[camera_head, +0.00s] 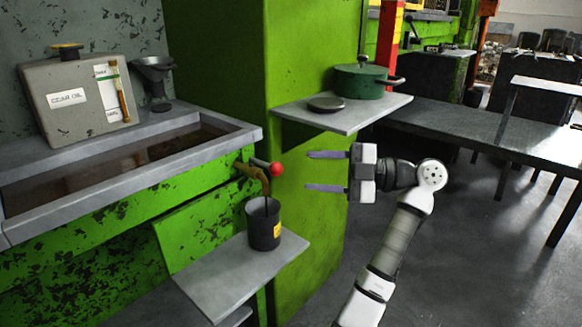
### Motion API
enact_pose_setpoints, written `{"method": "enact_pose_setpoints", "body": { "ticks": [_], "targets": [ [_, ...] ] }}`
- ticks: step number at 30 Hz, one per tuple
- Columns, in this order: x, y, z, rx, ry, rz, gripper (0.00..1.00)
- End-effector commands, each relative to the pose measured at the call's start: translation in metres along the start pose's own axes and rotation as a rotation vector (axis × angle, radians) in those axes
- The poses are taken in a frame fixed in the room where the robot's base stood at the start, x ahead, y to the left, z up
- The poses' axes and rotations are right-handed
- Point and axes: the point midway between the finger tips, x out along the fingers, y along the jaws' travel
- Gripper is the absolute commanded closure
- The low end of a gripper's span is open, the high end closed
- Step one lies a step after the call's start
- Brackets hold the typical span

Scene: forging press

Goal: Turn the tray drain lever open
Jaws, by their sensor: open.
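The drain lever has a red ball knob (276,169) and sits by a brass-coloured spout (252,172) at the right front corner of the tray (150,176). The tray is grey-rimmed and holds dark brown liquid. Below the spout a dark cup (263,228) with a yellow label stands upright. A thin dark strand hangs from the spout into the cup. My gripper (309,171) is open and empty, its two fingers pointing left towards the red knob. It appears apart from the knob, with a gap to its right.
The cup stands on a small grey shelf (215,283). Above my gripper, another shelf (370,116) carries a green pot (360,84) and a round lid-like disc (326,104). A gear oil can (85,120) and a funnel (154,80) stand behind the tray. A dark bench (480,133) is at right.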

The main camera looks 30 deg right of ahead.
Motion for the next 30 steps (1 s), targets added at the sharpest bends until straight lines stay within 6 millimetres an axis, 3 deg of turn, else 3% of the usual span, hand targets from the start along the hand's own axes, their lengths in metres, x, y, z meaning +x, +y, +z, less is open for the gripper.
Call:
{"method": "enact_pose_setpoints", "body": {
  "ticks": [3, 9, 30],
  "targets": [
    [-0.026, 0.001, 0.000, 0.002, -0.003, 0.002, 0.53],
    [-0.044, 0.000, 0.001, 0.002, -0.002, 0.000, 0.53],
    [-0.048, 0.000, 0.001, 0.001, -0.001, 0.000, 0.53]
  ]
}}
